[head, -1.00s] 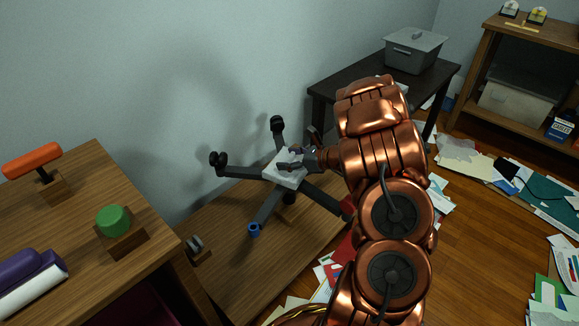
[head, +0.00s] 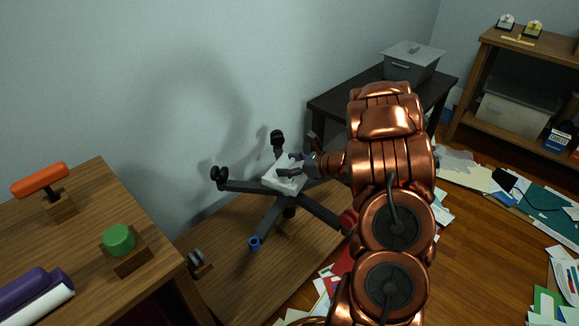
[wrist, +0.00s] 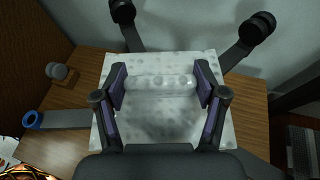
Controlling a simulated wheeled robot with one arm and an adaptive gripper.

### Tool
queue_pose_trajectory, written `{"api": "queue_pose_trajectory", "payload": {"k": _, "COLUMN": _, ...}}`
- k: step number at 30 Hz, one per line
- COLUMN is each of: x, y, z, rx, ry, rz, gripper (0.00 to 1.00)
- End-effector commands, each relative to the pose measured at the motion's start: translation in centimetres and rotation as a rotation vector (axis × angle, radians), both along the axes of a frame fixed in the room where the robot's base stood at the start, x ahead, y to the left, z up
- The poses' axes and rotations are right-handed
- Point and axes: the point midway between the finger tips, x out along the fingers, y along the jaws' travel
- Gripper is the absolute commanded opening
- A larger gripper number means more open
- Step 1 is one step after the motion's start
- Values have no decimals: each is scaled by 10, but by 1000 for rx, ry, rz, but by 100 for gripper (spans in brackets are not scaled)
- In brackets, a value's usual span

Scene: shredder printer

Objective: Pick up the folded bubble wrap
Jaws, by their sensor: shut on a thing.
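The folded bubble wrap (head: 277,185) is a pale, dimpled square lying over the hub of a dark star-shaped chair base (head: 240,187). In the wrist view, the bubble wrap (wrist: 160,130) fills the middle, with a raised, rounded fold across it. My gripper (wrist: 160,86) has a finger at each end of this fold and is shut on it. In the head view my gripper (head: 297,166) reaches the wrap from the right. The wrap still appears to rest on the base; any gap beneath it is hidden.
The chair base's legs and casters (head: 277,137) spread around the wrap over a wooden surface (head: 225,245). A dark table (head: 335,104) is behind; papers litter the floor at right.

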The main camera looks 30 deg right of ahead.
Motion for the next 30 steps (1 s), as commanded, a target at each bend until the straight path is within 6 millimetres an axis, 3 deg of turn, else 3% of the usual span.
{"api": "queue_pose_trajectory", "payload": {"k": 24, "x": -76, "y": 101, "z": 6, "rx": 4, "ry": 0, "rz": 1, "gripper": 37}}
{"api": "queue_pose_trajectory", "payload": {"k": 30, "x": -84, "y": 110, "z": 4, "rx": -2, "ry": -1, "rz": 1, "gripper": 37}}
